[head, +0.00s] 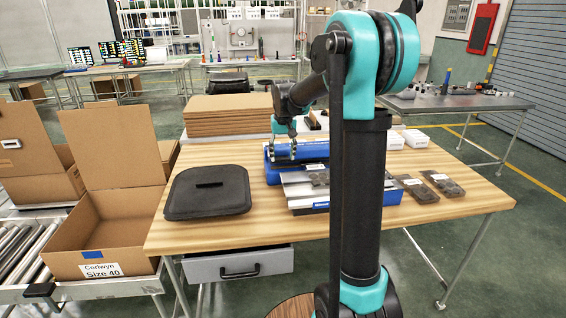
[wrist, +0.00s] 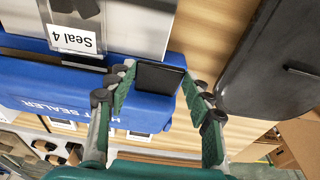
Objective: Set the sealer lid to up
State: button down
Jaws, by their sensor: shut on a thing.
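The blue heat sealer (head: 272,175) stands on the wooden table, with a metal plate at its front. Its blue lid (head: 315,150) lies along the body like a bar; its exact angle is hard to tell. My gripper (head: 284,150) is at the left end of the lid. In the wrist view its green fingers (wrist: 158,85) stand on both sides of a black tab (wrist: 160,76) at the lid's end, shut on it.
A black lidded case (head: 208,192) lies left of the sealer, close to my gripper in the wrist view. A bag labelled Seal 4 (wrist: 75,38) lies on the plate. More bags (head: 440,184) lie right. An open carton (head: 100,225) stands left.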

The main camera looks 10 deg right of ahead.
jog(key=w+r+g, duration=0.1)
jog(key=r, duration=0.1)
jog(key=w+r+g, duration=0.1)
jog(key=shift+w+r, duration=0.2)
jog(key=shift+r, duration=0.2)
jog(key=w+r, duration=0.3)
jog(key=w, duration=0.1)
jog(key=shift+r, duration=0.4)
jog(key=shift+w+r, duration=0.3)
jog(key=shift+w, duration=0.3)
jog(key=shift+w+r, duration=0.25)
jog(key=shift+w, duration=0.35)
jog(key=c, duration=0.8)
grip_release()
jog(key=shift+f, duration=0.1)
jog(key=shift+o, duration=0.8)
